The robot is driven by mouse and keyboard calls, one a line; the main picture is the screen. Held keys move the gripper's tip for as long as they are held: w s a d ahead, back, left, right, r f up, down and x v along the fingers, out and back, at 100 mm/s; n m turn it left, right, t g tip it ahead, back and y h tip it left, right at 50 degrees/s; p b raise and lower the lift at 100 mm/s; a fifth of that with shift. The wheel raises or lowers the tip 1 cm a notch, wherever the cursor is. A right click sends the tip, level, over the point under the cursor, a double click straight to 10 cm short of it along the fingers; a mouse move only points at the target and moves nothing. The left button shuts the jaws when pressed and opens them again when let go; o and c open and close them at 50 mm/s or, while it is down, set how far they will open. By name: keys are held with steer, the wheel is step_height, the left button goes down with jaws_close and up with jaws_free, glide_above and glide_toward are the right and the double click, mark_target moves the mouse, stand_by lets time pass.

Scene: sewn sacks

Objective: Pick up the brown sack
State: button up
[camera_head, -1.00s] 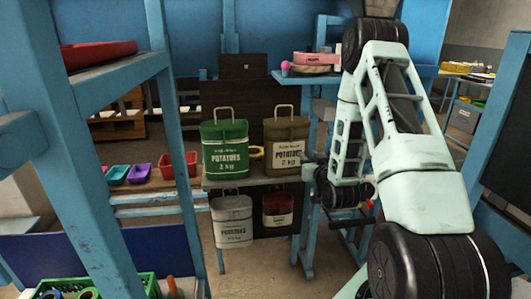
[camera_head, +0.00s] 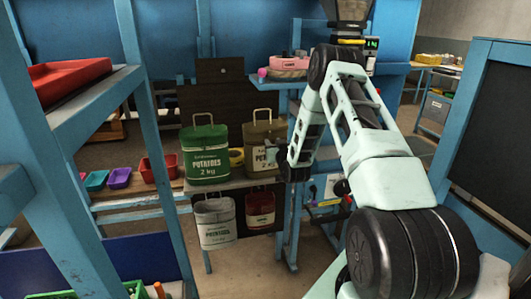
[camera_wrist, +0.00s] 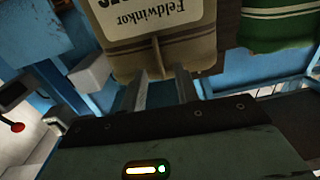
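The brown sack (camera_head: 262,133) stands upright on the shelf, to the right of the green sack (camera_head: 206,154). It has a pale handle on top and a white label, partly hidden by my arm in the head view. In the wrist view the brown sack (camera_wrist: 200,45) fills the upper middle, with the green sack (camera_wrist: 278,25) at its right. My gripper (camera_wrist: 162,88) is open, its two fingers apart and pointing at the brown sack. A thin brown strip of the sack shows between the fingertips; contact cannot be told.
A grey sack (camera_head: 215,222) and a dark red sack (camera_head: 260,208) are below the shelf. A blue post (camera_head: 155,150) stands left, and a dark panel (camera_head: 498,150) at right. Small coloured trays (camera_head: 118,178) sit left.

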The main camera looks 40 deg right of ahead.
mark_target(271, 137)
steer(key=shift+p+x, duration=0.35)
steer(key=shift+x, duration=1.1)
steer(key=shift+c, duration=0.3)
jaws_close()
steer(key=shift+r, duration=0.2)
